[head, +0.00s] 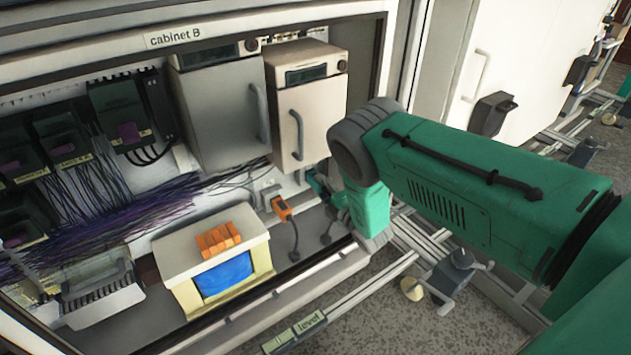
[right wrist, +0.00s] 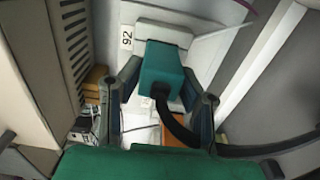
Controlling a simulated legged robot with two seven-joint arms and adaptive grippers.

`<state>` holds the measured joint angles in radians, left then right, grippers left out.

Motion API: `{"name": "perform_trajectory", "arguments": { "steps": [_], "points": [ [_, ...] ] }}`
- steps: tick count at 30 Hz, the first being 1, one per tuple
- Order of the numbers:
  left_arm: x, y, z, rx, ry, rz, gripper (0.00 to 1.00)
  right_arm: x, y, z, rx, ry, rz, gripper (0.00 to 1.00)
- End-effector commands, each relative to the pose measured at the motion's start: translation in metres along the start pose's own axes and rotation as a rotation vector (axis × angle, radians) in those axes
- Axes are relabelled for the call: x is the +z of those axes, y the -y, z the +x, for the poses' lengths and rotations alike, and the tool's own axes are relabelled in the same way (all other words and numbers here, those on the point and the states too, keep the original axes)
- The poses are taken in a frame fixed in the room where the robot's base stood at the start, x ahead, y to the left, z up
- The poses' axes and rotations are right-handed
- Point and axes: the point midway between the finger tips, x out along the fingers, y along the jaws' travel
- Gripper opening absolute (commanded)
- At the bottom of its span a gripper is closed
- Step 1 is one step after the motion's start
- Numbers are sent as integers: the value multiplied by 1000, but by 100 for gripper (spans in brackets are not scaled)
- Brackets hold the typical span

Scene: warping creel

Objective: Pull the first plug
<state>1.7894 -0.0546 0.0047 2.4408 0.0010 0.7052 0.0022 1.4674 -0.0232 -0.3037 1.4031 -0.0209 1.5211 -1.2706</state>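A green plug (right wrist: 163,70) with a thick black cable sits against a pale socket block (right wrist: 165,33) beside a "92" label in the right wrist view. My right gripper (right wrist: 161,76) has one dark finger on each side of this plug, and both fingertips appear to touch its sides. In the head view my right arm reaches into cabinet B, and its gripper is mostly hidden behind the green wrist. An orange plug (head: 282,208) with a dark cable is left of the wrist. My left gripper is not in view.
Two grey-white drive units (head: 311,118) hang above. A beige box with a blue screen (head: 225,276) stands on the cabinet floor to the left, near bundled purple wires (head: 130,222). A metal rail (head: 345,310) runs along the front. An open white door (head: 525,75) stands right.

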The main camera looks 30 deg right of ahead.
Motion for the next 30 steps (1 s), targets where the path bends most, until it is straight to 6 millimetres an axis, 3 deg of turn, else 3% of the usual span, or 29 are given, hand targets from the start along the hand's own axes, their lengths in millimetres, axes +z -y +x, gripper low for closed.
{"name": "perform_trajectory", "arguments": {
  "steps": [30],
  "points": [
    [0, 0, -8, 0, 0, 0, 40, 0, 0, -13, 0, 0, 0, 0]
  ]
}}
